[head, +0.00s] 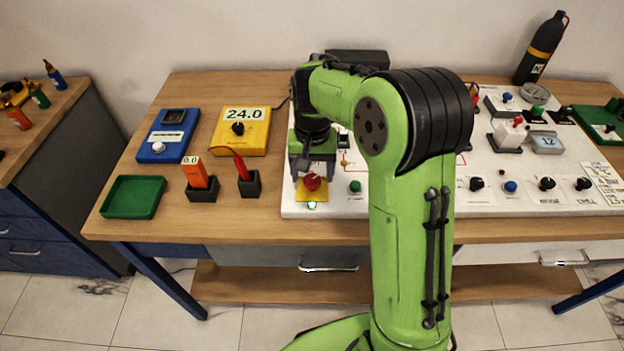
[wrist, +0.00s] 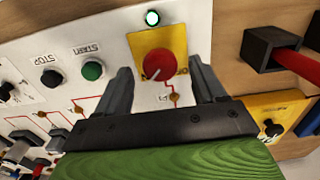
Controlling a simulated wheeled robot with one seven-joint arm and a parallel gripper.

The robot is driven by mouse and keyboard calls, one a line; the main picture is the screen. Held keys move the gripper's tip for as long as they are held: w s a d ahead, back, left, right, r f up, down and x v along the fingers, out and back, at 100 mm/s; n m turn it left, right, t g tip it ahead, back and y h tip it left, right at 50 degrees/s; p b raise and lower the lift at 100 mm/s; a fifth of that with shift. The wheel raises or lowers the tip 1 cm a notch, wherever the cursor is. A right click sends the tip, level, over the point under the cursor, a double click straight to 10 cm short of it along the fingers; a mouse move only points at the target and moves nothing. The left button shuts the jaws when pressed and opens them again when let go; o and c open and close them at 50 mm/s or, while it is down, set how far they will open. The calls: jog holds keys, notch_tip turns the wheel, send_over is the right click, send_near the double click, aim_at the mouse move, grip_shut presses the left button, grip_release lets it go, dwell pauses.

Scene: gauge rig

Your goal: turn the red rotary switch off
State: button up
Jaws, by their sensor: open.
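The red rotary switch (head: 313,182) is a round red knob on a yellow plate (head: 311,196) at the left front of the white panel. In the wrist view the red knob (wrist: 159,64) has a pale pointer mark on its lower left side, and the yellow plate (wrist: 172,38) lies around it. My gripper (wrist: 163,78) is open, with one finger on each side of the knob and visible gaps between fingers and knob. In the head view my gripper (head: 313,178) is above the knob, pointing down. A lit lamp (wrist: 152,18) glows white-green beside the plate.
Green (wrist: 92,70) and black (wrist: 50,78) push buttons sit beside the switch on the panel (head: 350,208). Left of the panel are a black holder with a red probe (head: 243,170), an orange tester (head: 196,174), a yellow meter (head: 240,130) and a green tray (head: 133,197).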

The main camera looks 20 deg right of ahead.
jog(key=shift+f, duration=0.75)
jog(key=shift+c, duration=0.4)
jog(key=c, duration=1)
jog(key=shift+o, duration=0.2)
